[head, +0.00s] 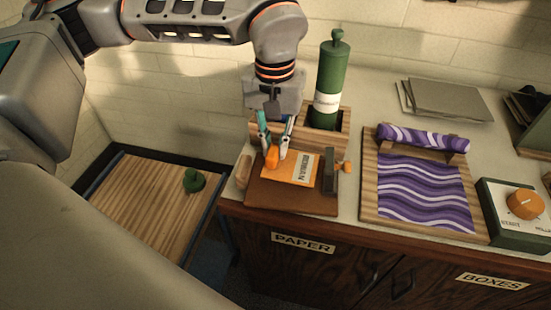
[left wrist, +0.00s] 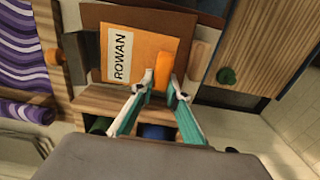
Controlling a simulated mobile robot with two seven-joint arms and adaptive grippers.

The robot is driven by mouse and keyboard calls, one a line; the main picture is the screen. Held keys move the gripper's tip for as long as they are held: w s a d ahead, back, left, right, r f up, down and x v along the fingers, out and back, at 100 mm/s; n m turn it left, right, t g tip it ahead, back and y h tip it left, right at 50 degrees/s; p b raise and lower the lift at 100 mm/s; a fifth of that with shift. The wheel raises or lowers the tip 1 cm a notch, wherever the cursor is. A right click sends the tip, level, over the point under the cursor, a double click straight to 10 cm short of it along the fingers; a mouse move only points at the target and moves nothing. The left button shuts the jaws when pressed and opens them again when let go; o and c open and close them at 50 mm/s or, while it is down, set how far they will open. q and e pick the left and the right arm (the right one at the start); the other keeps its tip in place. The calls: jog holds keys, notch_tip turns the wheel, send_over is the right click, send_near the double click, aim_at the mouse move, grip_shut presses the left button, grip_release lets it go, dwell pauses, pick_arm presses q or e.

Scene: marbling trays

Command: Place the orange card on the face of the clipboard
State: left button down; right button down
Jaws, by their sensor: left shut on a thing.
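The orange card (head: 291,173) has a white ROWAN label and a rounded orange grip near one edge. My left gripper (head: 276,151) is shut on this grip. In the left wrist view, the fingertips (left wrist: 163,88) sit either side of it, and the card (left wrist: 145,46) extends beyond them. The brown clipboard (head: 285,200) lies on the counter below the card, and its border shows in the left wrist view (left wrist: 150,18). The card overlaps the clipboard's face; I cannot tell whether they touch. A dark grey clip (head: 329,170) is at the clipboard's right side. My right gripper is out of view.
A wooden holder (head: 322,140) with a green cylinder (head: 330,85) stands right behind the clipboard. A board with purple marbled paper (head: 425,190) lies to the right, beside an orange-knobbed box (head: 508,222). A lower wooden surface with a green knob (head: 193,181) is at left.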

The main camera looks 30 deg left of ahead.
pick_arm(q)
jog(key=shift+f, duration=2.15)
jog(key=shift+f, duration=0.15)
jog(key=c, duration=2)
grip_release()
notch_tip(320, 180, up, 12)
jog(key=shift+r+p, duration=0.15)
jog(key=shift+p, duration=0.3)
